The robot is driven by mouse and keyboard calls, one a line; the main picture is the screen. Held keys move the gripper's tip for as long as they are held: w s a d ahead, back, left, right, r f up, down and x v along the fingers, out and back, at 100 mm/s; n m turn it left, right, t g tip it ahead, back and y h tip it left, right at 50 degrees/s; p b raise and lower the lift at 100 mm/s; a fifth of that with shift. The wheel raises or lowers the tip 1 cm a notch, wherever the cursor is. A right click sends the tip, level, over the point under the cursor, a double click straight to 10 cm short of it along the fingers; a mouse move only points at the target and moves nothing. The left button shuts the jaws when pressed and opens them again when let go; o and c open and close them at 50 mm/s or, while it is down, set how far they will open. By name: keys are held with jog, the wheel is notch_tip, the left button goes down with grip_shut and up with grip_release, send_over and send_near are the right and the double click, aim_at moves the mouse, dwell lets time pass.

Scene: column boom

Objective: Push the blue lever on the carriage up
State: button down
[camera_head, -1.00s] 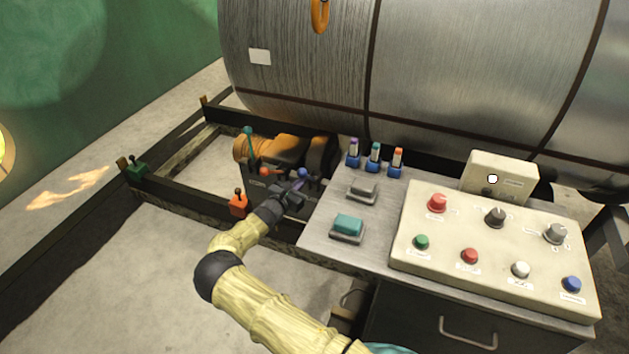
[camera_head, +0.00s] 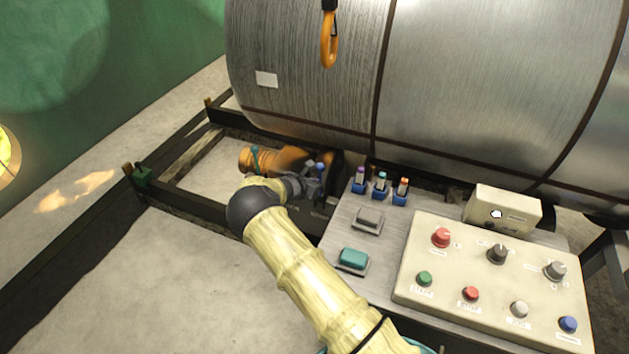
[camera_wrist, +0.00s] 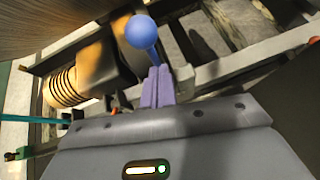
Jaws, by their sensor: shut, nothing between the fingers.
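The blue lever has a round blue knob (camera_wrist: 141,31) on a thin stem, seen close up in the wrist view. In the head view its knob (camera_head: 320,166) shows beside my gripper, at the carriage near the drum's lower edge. My gripper (camera_wrist: 158,84) is shut, with its two fingers together and nothing between them. The fingertips lie at the lever's stem, just below the knob in the wrist view. Whether they touch it I cannot tell. The stem's lower part is hidden behind the fingers. My arm covers much of the carriage front in the head view.
A teal lever (camera_head: 256,155) stands to the left, by an orange cylinder (camera_head: 285,160). A table with toggle switches (camera_head: 380,186), a teal button (camera_head: 353,258) and a control panel (camera_head: 490,275) lies to the right.

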jog(key=shift+w+d+r, duration=0.25)
jog(key=shift+w+d, duration=0.1)
jog(key=shift+w, duration=0.3)
jog(key=shift+w+d+r, duration=0.1)
jog(key=shift+w+r, duration=0.05)
jog(key=shift+r, duration=0.1)
